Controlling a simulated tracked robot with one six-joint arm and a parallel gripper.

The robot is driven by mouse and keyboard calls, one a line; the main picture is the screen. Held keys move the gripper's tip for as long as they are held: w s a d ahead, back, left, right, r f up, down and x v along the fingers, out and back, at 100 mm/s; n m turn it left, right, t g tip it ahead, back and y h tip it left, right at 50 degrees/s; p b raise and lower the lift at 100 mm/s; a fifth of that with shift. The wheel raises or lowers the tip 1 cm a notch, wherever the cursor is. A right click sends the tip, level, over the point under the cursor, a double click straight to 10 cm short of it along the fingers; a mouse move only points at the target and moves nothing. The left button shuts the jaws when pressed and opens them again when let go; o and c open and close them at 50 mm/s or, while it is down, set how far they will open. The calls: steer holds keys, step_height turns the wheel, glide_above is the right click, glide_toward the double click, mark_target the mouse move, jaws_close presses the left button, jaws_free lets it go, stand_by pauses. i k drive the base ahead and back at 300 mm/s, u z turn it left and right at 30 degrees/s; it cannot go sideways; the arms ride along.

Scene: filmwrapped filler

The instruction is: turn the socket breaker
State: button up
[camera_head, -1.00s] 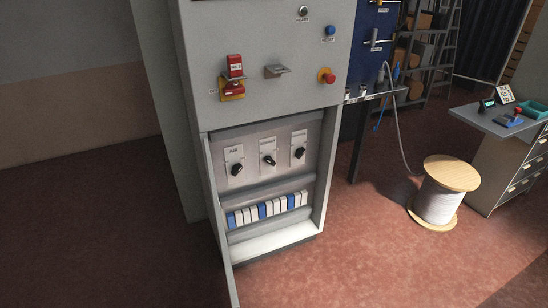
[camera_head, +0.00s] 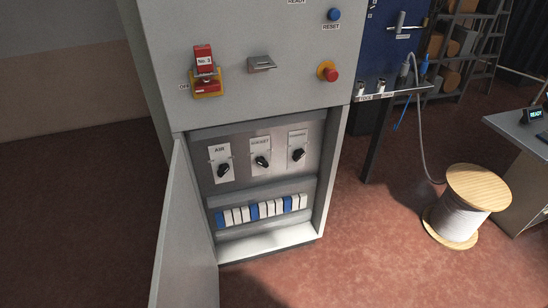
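Three black rotary breakers on white plates sit in the open lower compartment of the grey cabinet (camera_head: 160,70). The middle one, whose label seems to read "SOCKET", is the socket breaker (camera_head: 262,161); its black handle lies tilted, not plainly upright. The left one is the AIR breaker (camera_head: 223,170). The right breaker (camera_head: 298,154) has a label too small to read surely. My gripper is not in view.
The compartment door (camera_head: 187,240) stands open at the left. A row of blue and white modules (camera_head: 262,210) sits below the breakers. A red lockout (camera_head: 205,70) and red button (camera_head: 328,72) are above. A cable spool (camera_head: 467,205) stands right. Floor in front is clear.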

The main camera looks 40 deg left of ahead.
mark_target(260, 161)
steer(key=i, duration=2.25)
steer(key=u, duration=3.35)
